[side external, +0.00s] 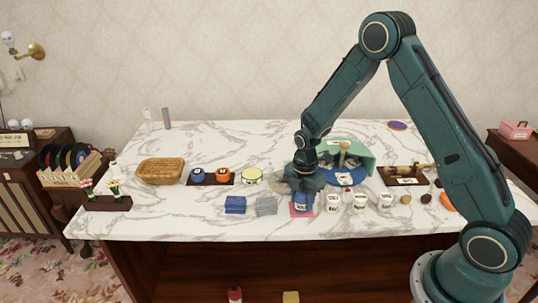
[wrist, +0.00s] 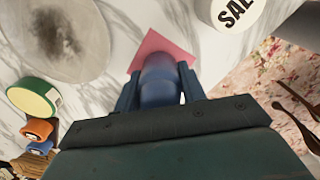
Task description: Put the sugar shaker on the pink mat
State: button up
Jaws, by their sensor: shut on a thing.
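The pink mat (side external: 301,214) lies directly below the shaker near the front of the counter. In the wrist view the pink mat (wrist: 164,43) shows beyond and around the shaker. The shaker looks upright and over the mat. I cannot tell whether its base touches the mat. My gripper hides its top.
White labelled jars (side external: 360,201) stand close on the right. A grey plate (wrist: 60,35), a yellow-topped green tin (side external: 251,176) and a green box (side external: 350,153) are behind.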

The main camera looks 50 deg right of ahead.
jog(key=shift+f, duration=0.1)
jog(key=o, duration=1.1)
jog(key=shift+c, duration=0.2)
notch_tip(320, 180, up, 11)
jog(key=shift+r, duration=0.7)
